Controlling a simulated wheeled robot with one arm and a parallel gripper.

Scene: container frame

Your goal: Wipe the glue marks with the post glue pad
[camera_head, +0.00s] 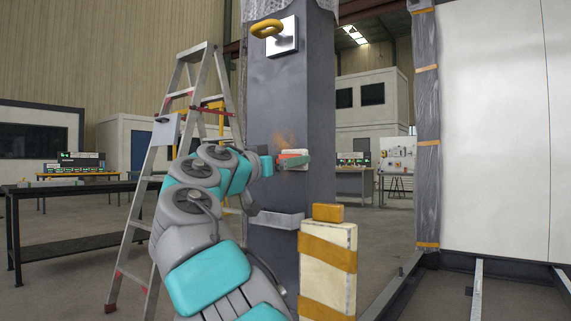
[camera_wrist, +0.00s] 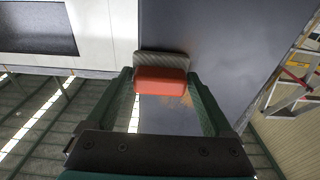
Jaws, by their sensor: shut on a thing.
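The glue marks (camera_head: 285,138) are an orange-brown smear on the grey post (camera_head: 276,95). In the wrist view the smear (camera_wrist: 178,122) shows beyond the red block, between the fingers. My gripper (camera_head: 293,161) is shut on the post glue pad (camera_head: 294,153), a red block with a pale grey face. In the wrist view the pad (camera_wrist: 161,84) sits between both green fingertips, its grey side by the post. In the head view it is just below the smear; whether it touches the post I cannot tell.
A cream block with orange bands (camera_head: 327,275) stands in front, an orange block (camera_head: 327,212) on top. A stepladder (camera_head: 137,220) stands left.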

